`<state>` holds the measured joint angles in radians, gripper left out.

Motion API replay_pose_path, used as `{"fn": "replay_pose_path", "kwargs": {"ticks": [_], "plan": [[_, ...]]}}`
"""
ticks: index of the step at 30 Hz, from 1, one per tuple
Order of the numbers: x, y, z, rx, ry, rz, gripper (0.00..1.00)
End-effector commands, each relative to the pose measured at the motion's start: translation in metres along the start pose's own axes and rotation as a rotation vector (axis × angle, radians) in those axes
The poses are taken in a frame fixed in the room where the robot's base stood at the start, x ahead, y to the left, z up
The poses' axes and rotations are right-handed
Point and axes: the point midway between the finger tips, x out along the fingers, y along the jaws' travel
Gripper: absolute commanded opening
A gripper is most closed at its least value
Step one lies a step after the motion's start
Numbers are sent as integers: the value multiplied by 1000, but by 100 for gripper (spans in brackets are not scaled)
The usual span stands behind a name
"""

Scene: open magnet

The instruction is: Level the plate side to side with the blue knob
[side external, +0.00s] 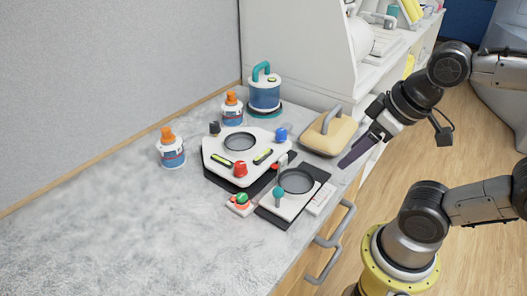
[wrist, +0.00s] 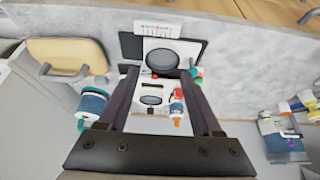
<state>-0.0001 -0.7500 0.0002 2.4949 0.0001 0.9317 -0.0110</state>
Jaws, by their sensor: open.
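The white plate (side external: 228,145) has a dark round recess and stands tilted or level, I cannot tell which. The blue knob (side external: 281,135) is at its right back corner, a red knob (side external: 240,169) at its front and a black knob (side external: 214,128) at its left back. Two yellow-green bubble levels (side external: 222,160) (side external: 263,156) lie on it; their bubbles are too small to read. My gripper (side external: 343,163) is open and empty, to the right of the plate and apart from the blue knob. In the wrist view the plate (wrist: 152,88) shows between my fingers (wrist: 160,72); the blue knob cannot be made out there.
A tan block with a grey handle (side external: 322,135) stands between plate and gripper. A device with a round dark pan and teal knob (side external: 294,203) sits in front. Orange-capped bottles (side external: 172,153) (side external: 232,112) and a blue jar (side external: 265,94) stand behind and left. The left counter is clear.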

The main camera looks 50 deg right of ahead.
Motion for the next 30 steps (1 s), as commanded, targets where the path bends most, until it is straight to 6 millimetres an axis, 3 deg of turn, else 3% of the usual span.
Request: {"fn": "replay_pose_path", "kwargs": {"ticks": [5, 8, 14, 22, 27, 30], "plan": [[-28, 2, -33, -17, -17, 2, 66], [-39, 6, -64, -14, -64, 8, 66], [-40, 23, -130, 14, -181, 21, 66], [2, 61, -205, 79, -338, 28, 66], [42, 84, -228, 121, -408, 29, 66], [59, 93, -228, 139, -441, 28, 66]]}}
